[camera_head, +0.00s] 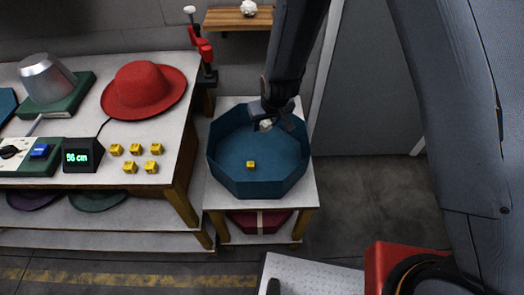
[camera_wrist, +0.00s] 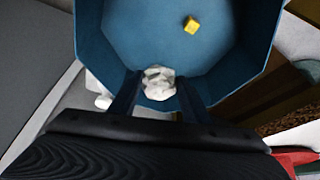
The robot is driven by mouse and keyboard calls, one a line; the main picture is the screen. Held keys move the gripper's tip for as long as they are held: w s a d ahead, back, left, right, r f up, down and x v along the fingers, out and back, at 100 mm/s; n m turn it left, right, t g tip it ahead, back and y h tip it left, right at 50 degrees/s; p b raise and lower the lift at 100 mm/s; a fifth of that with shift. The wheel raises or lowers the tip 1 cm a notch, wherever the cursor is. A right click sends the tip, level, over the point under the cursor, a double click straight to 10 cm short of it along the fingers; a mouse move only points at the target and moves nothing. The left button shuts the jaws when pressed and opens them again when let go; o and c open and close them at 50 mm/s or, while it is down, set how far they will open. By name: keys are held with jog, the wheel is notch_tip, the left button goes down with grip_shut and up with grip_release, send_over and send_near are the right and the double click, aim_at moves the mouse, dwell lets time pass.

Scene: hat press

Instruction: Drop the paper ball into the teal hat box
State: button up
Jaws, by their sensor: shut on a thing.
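The teal hat box (camera_head: 258,188) is an open octagonal box on a small white-topped stand. It fills the upper part of the wrist view (camera_wrist: 125,40). My gripper (camera_head: 268,124) is over the back part of the box opening. In the wrist view my gripper (camera_wrist: 160,88) is shut on the white crumpled paper ball (camera_wrist: 158,82), held between the fingertips. The ball (camera_head: 265,125) shows partly in the head view, with the fingers covering some of it. A yellow cube (camera_head: 250,165) lies on the box floor. The exact height of the ball above the floor is hard to tell.
A workbench (camera_head: 178,120) at left holds a red hat (camera_head: 145,88), several yellow cubes, a display (camera_head: 82,155) and a metal hat form (camera_head: 45,78). A wooden shelf (camera_head: 225,19) behind carries another white crumpled ball (camera_head: 248,8). A red clamp (camera_head: 203,45) stands at the bench's back corner.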

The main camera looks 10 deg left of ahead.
aim_at(264, 133)
jog(key=shift+a+f+b, duration=0.1)
jog(key=shift+f+b, duration=1.55)
jog(key=shift+f, duration=0.95)
jog(key=o, duration=1.1)
jog(key=shift+s+r, duration=0.1)
jog(key=shift+r, duration=0.05)
jog(key=shift+v, duration=3.8)
